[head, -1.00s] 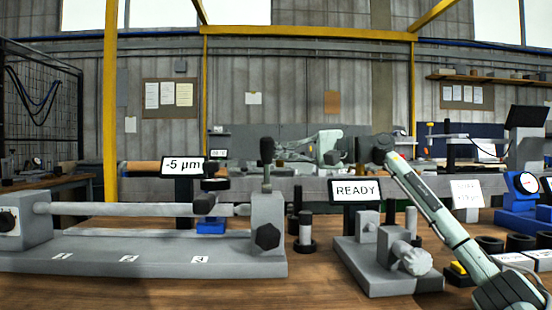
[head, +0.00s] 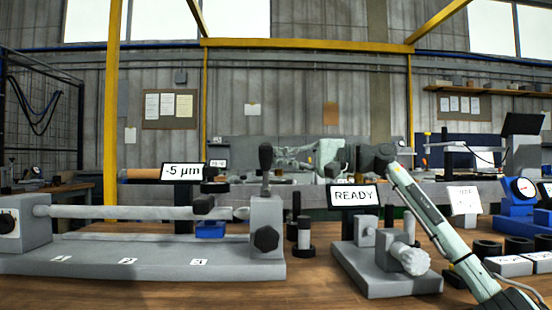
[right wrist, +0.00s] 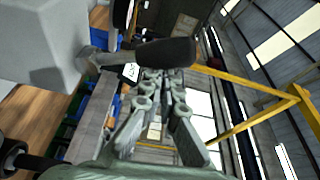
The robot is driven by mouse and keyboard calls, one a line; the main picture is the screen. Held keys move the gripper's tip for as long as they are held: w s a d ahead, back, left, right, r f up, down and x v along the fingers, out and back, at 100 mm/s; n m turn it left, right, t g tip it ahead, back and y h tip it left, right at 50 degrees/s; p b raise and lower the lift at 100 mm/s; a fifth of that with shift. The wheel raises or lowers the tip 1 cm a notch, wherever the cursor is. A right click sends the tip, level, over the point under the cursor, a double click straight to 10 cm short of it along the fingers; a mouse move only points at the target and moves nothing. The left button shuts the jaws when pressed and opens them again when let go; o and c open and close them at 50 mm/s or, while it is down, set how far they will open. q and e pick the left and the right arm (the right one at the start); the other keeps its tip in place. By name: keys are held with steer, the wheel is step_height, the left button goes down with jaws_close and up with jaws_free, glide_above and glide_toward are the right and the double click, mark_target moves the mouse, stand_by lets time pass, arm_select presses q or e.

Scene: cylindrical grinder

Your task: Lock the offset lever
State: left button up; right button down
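The offset lever appears to be the upright lever with a black knob (head: 265,157) on top of the grey end block (head: 267,215) of the grinder fixture. In the right wrist view its dark handle (right wrist: 165,52) crosses in front of the fingertips, joined to a grey block (right wrist: 45,45) at upper left. My right gripper (head: 283,156) is just right of and seemingly behind the lever in the head view. Its fingers (right wrist: 162,78) look apart, with nothing seen between them; contact with the handle cannot be told. My left gripper is not in view.
A grey shaft (head: 125,211) spans the fixture, with a "-5 µm" display (head: 183,171) behind. A "READY" display (head: 353,195) and a second grey fixture (head: 385,270) stand to the right. Black rings (head: 487,248) and a blue dial stand (head: 518,205) are further right. Open wood lies in front.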

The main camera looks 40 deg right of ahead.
steer(key=shift+s+a+f, duration=0.1)
steer(key=shift+s+a, duration=0.1)
steer(key=shift+a, duration=0.1)
steer(key=shift+s+d+f, duration=0.1)
steer(key=shift+s+d, duration=0.05)
steer(key=shift+d, duration=0.05)
steer(key=v, duration=1.1)
steer(key=shift+d, duration=0.35)
steer(key=shift+s, duration=0.15)
